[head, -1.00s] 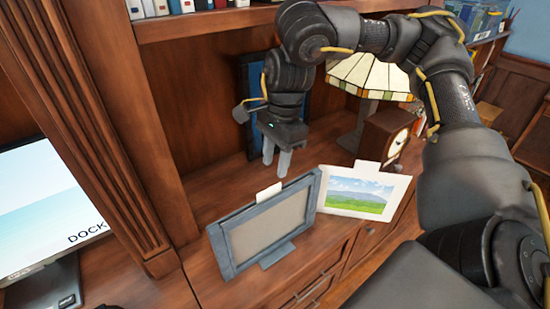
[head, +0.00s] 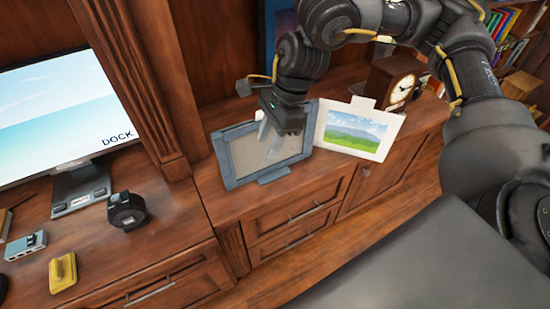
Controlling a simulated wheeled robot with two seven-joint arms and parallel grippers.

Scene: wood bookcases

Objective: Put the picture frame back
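A grey-blue picture frame (head: 228,162) with a plain beige panel stands tilted on the wooden cabinet top. A white frame (head: 319,137) with a green landscape picture stands just right of it. My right gripper (head: 269,141) points down at the grey-blue frame's upper middle. Its two fingers look a little apart, and they overlap the beige panel in the head view. I cannot tell whether they touch the frame. The gripper hides part of the frame's top edge. My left gripper is not in view.
A wooden clock (head: 395,85) stands behind the white frame. A dark blue framed item (head: 283,22) leans at the back. A monitor (head: 70,105), a black round device (head: 127,211) and a yellow object (head: 62,272) are on the left desk. A wooden pillar (head: 130,75) separates the sections.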

